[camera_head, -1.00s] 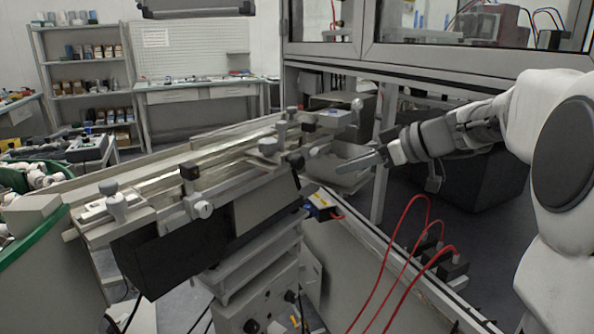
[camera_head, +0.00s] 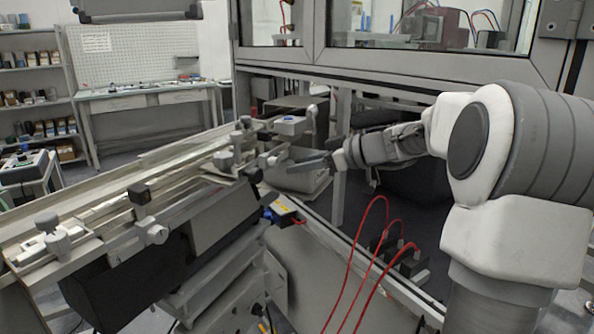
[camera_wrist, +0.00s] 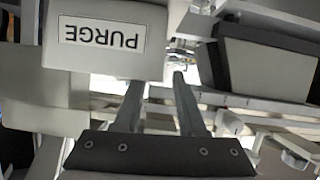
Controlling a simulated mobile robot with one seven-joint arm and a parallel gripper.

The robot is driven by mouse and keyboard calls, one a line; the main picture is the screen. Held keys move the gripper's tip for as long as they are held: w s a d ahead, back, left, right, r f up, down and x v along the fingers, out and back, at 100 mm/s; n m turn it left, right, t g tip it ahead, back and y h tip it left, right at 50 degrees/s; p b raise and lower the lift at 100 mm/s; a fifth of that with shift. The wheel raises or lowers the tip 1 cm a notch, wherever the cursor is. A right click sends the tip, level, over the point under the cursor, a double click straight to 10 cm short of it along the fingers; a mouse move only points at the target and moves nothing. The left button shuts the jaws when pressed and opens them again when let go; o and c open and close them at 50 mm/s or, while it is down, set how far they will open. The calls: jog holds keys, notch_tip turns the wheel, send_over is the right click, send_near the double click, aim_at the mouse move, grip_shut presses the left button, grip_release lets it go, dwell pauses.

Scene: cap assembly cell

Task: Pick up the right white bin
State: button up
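A pale white-grey bin (camera_head: 297,180) sits low behind the rail machine, partly hidden by my gripper. In the wrist view a white box-like body (camera_wrist: 150,65) carries an upside-down "PURGE" label (camera_wrist: 101,36); it looks like a bin, but I cannot tell whether it is the same one. My gripper (camera_head: 312,166) reaches in from the right above the pale bin. In the wrist view its two fingers (camera_wrist: 157,80) are apart with nothing between them, and their tips lie near the lower right of the labelled body. I cannot tell whether they touch it.
The long rail machine (camera_head: 130,205) with knobs and clamps fills the left front. A framed glass enclosure (camera_head: 420,70) stands behind my arm. Red cables (camera_head: 362,240) loop up from black connectors at the lower right. A workbench (camera_head: 150,97) and shelf stand far left.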

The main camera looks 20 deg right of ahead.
aim_at(283, 179)
jog(key=p+x, duration=0.1)
jog(key=x, duration=0.4)
jog(key=shift+w+a+f, duration=0.15)
jog(key=shift+w, duration=0.05)
grip_shut()
dwell(1.1)
